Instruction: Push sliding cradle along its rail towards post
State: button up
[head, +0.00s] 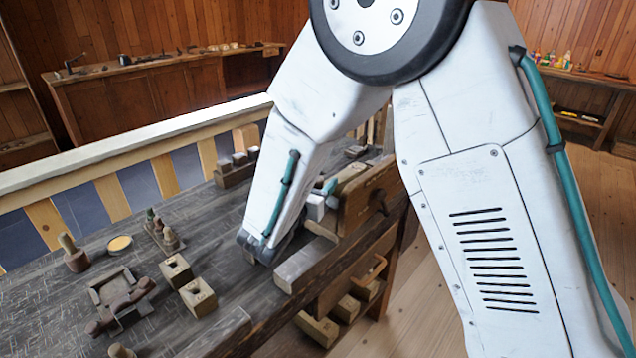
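My arm comes down over the dark workbench (130,240), and its lower joint sits low above the bench top. A small white and teal part of my arm shows just right of that joint. The fingers of my gripper are hidden behind the arm. No sliding cradle can be told for certain. A dark wooden frame (118,293) with a turned piece lying across its front stands on the left of the bench. A pale wooden bar (300,264) lies along the front edge, beside my arm. I cannot tell which piece is the rail or the post.
Two drilled blocks (198,297) stand left of my arm. A peg on a block (73,254), a yellow-topped disc (120,244) and small turned pieces (168,238) stand farther left. An upright wooden board (368,196) rises at the right. Bare bench top lies between the blocks and my arm.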

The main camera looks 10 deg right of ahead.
jog(key=v, duration=0.7)
jog(key=shift+s+a, duration=0.2)
jog(key=shift+s, duration=0.15)
